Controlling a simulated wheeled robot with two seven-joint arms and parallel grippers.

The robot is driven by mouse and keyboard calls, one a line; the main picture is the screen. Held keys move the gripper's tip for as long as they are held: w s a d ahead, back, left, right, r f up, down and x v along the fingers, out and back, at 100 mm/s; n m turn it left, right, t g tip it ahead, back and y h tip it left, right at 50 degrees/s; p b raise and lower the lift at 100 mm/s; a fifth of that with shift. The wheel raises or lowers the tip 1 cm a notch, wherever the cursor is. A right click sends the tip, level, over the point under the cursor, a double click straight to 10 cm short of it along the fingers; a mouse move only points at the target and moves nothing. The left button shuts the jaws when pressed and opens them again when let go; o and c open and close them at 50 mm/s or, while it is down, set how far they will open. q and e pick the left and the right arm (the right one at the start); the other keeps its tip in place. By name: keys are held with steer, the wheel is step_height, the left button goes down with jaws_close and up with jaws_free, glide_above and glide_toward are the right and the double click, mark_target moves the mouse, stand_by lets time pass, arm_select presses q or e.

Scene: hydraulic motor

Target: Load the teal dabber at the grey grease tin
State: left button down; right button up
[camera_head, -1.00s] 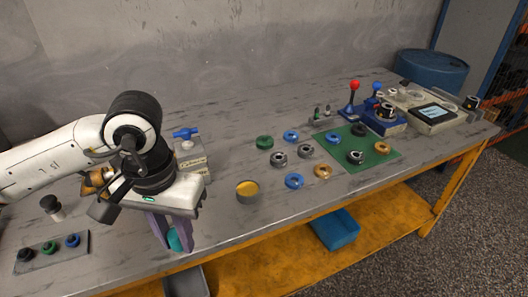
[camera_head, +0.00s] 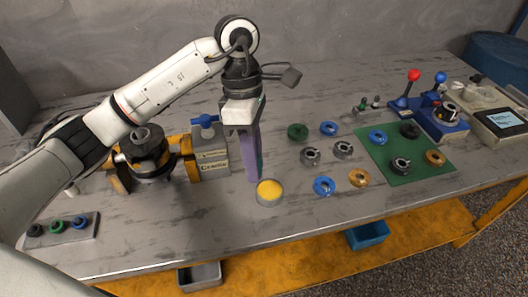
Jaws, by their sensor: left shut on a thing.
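My left gripper (camera_head: 254,172) points down behind the grey grease tin, with its purple fingers shut. Only a thin teal strip of the teal dabber (camera_head: 261,160) shows at the right edge of the fingers; they hide the rest. The grey grease tin (camera_head: 270,198), round and open with yellow grease inside, stands on the bench just in front and to the right of the fingertips. I cannot tell whether the dabber touches the tin. My right gripper is not in view.
A grey box with a blue valve handle (camera_head: 207,122) stands close left of the gripper. A black and orange unit (camera_head: 147,150) is farther left. Several rings lie to the right, some on a green mat (camera_head: 385,167). A rack with dark, green and blue knobs (camera_head: 90,232) lies front left.

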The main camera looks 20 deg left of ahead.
arm_select(q)
steer(key=w+f+n+b, duration=0.1)
steer(key=f+n, duration=0.1)
steer(key=n, duration=0.1)
steer(key=w+f+n+t+h+b, duration=0.1)
steer(key=f+n, duration=0.1)
steer(key=n, duration=0.1)
steer(key=w+d+f+n+t+h+b, duration=0.1)
steer(key=f+n, duration=0.1)
steer(key=n, duration=0.2)
steer(key=shift+f+b, duration=0.25)
steer(key=shift+b, duration=0.15)
steer(key=shift+f, duration=0.15)
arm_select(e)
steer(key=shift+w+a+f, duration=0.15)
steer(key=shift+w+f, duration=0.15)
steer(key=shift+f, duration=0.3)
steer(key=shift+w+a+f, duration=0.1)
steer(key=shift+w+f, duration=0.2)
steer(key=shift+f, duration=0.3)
arm_select(q)
steer(key=shift+f, duration=0.2)
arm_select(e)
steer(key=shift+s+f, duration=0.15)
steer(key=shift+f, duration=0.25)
arm_select(q)
steer(key=shift+f+b, duration=0.25)
steer(key=shift+b, duration=0.15)
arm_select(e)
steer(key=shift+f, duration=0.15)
